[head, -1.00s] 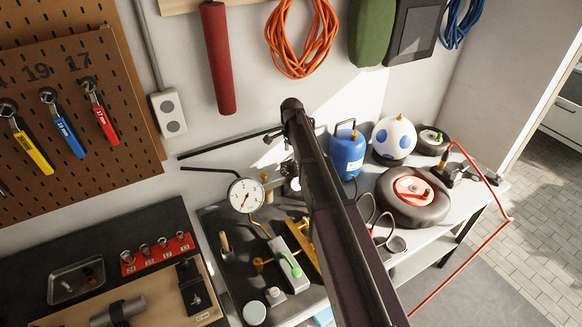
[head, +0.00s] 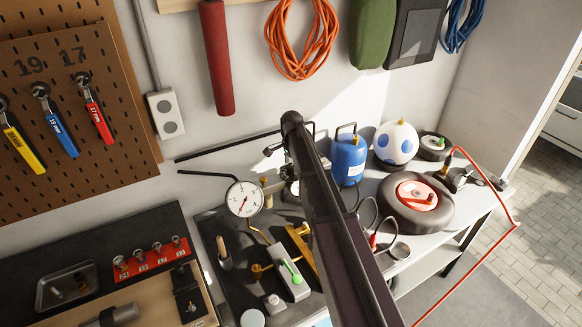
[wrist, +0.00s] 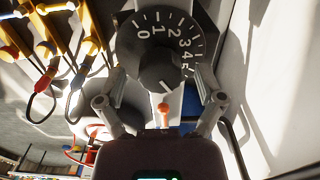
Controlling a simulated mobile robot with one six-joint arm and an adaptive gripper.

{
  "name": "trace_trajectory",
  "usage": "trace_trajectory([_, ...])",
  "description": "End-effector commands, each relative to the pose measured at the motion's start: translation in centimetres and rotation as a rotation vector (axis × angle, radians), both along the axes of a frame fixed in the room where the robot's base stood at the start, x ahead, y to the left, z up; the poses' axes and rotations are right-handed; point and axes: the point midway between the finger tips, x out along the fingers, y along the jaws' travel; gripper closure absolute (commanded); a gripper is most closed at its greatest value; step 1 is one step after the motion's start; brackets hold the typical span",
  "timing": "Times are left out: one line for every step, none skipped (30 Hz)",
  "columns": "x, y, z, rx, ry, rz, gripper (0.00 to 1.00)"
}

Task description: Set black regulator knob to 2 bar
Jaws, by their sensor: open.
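The black regulator knob (wrist: 160,68) is in the upper middle of the wrist view, in front of a black dial (wrist: 185,38) with white numbers 0 to 5. A light mark shows near the knob's lower edge, but I cannot tell which number the knob is set to. My gripper (wrist: 162,76) is open, with one finger on each side of the knob; I cannot tell whether they touch it. In the head view my arm hides the knob and most of the gripper. A round white gauge (head: 244,199) stands left of the arm; its reading is too small to tell.
An orange-tipped lever (wrist: 164,110) shows between the fingers. A blue gas canister (head: 348,157), a blue-spotted white tank (head: 396,143) and a tyre with a red hub (head: 398,211) stand right of my arm. A brass-fitted grey block (head: 291,284) lies left of it.

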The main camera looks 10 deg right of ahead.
Motion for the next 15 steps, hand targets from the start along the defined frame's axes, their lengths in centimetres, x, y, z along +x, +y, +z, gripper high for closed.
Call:
trace_trajectory([0.0, 0.01, 0.01, 0.0, 0.0, 0.0, 0.13])
trace_trajectory([0.0, 0.01, 0.01, 0.0, 0.0, 0.0, 0.13])
trace_trajectory([0.0, 0.01, 0.01, 0.0, 0.0, 0.0, 0.25])
trace_trajectory([0.0, 0.01, 0.01, 0.0, 0.0, 0.0, 0.34])
trace_trajectory([-0.01, 0.02, 0.01, 0.0, 0.0, 0.0, 0.43])
trace_trajectory([-0.01, 0.02, 0.01, 0.0, 0.0, 0.0, 0.54])
trace_trajectory([-0.01, 0.02, 0.01, 0.0, 0.0, 0.0, 0.63])
trace_trajectory([-0.01, 0.02, 0.01, 0.0, 0.0, 0.0, 0.72])
trace_trajectory([-0.01, 0.02, 0.0, 0.0, 0.0, 0.0, 0.84])
trace_trajectory([-0.01, 0.02, 0.0, 0.0, 0.0, 0.0, 0.93])
trace_trajectory([-0.02, 0.03, 0.0, 0.0, 0.0, 0.0, 0.95])
trace_trajectory([-0.02, 0.03, 0.0, 0.0, 0.001, 0.0, 0.95])
trace_trajectory([-0.03, 0.02, 0.0, 0.0, 0.001, 0.0, 0.95])
trace_trajectory([-0.04, 0.03, 0.0, 0.0, 0.001, 0.001, 0.95])
trace_trajectory([-0.04, 0.03, -0.01, 0.0, 0.001, 0.001, 0.95])
